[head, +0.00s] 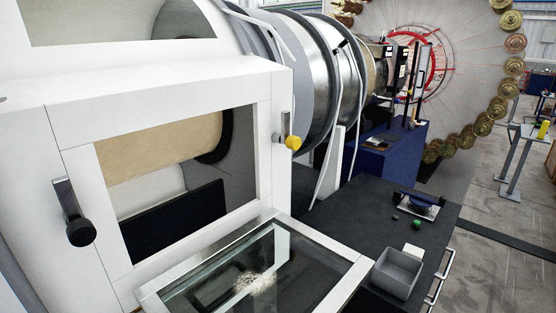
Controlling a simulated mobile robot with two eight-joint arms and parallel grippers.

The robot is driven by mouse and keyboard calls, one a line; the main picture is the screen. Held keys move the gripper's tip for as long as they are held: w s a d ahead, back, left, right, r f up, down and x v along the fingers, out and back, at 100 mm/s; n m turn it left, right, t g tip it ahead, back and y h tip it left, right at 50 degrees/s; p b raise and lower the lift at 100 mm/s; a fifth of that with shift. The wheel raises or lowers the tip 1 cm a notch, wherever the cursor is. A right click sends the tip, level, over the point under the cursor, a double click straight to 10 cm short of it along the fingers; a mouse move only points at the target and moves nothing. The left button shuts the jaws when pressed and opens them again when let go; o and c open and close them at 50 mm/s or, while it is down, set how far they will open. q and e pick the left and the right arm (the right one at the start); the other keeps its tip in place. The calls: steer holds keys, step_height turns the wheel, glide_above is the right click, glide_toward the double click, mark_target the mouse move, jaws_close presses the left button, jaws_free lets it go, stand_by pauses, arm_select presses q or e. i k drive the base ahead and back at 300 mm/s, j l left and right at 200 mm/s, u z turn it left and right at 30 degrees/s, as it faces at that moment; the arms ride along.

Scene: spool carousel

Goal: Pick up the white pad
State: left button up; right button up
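A small white block (413,250), which looks like the white pad, lies on the dark bench top at the back edge of a grey open bin. The bin hides part of its front side. A whitish speckled patch (255,282) shows on the glass of the lowered door; I cannot tell whether it is dirt or a thing. Neither of my grippers is in view.
The grey bin (397,275) stands at the bench's front edge, by a metal rail (440,278). The white-framed glass door (325,243) lies open left of it. The bench's middle (365,215) is clear.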

mark_target(414, 251)
steer(key=k, duration=0.3)
steer(key=k+u, duration=0.2)
steer(key=u, duration=0.3)
steer(key=k+j+u, duration=0.1)
steer(key=u, duration=0.35)
steer(key=l+u, duration=0.15)
steer(key=u, duration=0.25)
steer(key=l+u, duration=0.15)
steer(key=u, duration=0.25)
steer(key=l+u, duration=0.15)
steer(key=u, duration=0.25)
steer(key=k+l, duration=0.1)
steer(key=l, duration=0.2)
steer(key=k+l, duration=0.15)
steer(key=l, duration=0.15)
steer(key=z, duration=2.85)
steer(key=u, duration=1)
